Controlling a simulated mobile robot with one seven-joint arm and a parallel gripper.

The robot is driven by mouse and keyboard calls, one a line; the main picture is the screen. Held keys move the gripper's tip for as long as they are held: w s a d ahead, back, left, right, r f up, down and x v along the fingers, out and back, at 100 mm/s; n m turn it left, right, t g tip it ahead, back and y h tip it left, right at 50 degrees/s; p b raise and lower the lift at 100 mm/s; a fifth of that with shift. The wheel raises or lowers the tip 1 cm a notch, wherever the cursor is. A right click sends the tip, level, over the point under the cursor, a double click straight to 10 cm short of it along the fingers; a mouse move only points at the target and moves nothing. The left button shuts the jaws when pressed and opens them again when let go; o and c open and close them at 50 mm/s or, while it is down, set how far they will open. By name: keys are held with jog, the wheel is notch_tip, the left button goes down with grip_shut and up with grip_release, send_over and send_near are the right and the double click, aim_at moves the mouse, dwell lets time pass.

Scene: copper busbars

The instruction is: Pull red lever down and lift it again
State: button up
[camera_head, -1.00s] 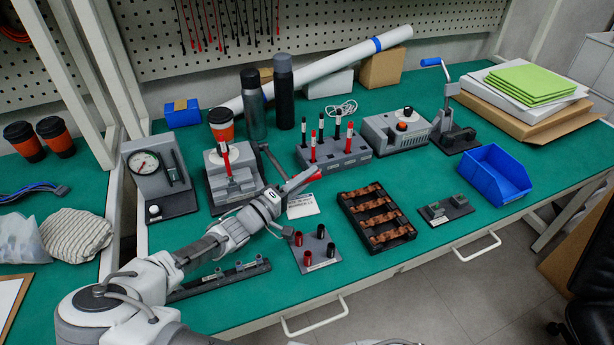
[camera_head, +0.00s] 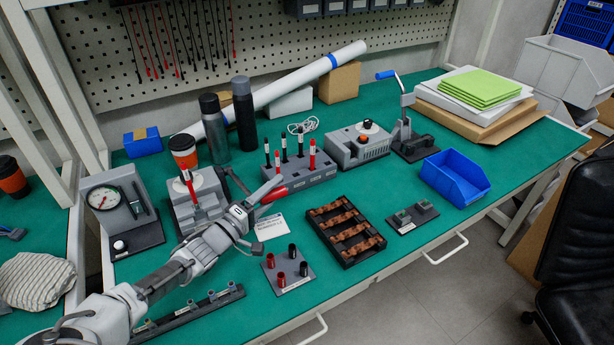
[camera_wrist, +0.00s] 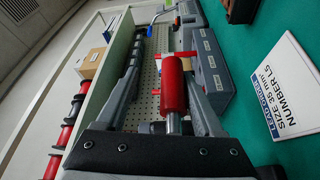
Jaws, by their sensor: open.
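The red lever shows as a red cylindrical handle (camera_wrist: 173,85) on a bare metal rod in the wrist view. It lies between the two grey fingers of my gripper (camera_wrist: 168,75), with space on both sides. In the head view the red handle (camera_head: 274,195) shows beside the fingers of my gripper (camera_head: 270,189), to the right of the grey press (camera_head: 190,213). My gripper is open around the handle and not clamped on it.
A grey rack (camera_head: 310,177) of red and black rods stands just behind my gripper. A white label card (camera_head: 270,227) lies near it on the green table. A base with red and black posts (camera_head: 288,276) and a tray of copper bars (camera_head: 347,233) are in front.

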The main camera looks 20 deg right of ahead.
jog(key=s+d+r+p, duration=0.2)
jog(key=s+d+r, duration=0.3)
jog(key=d+r, duration=0.3)
jog(key=shift+s+d, duration=0.3)
jog(key=shift+d, duration=0.85)
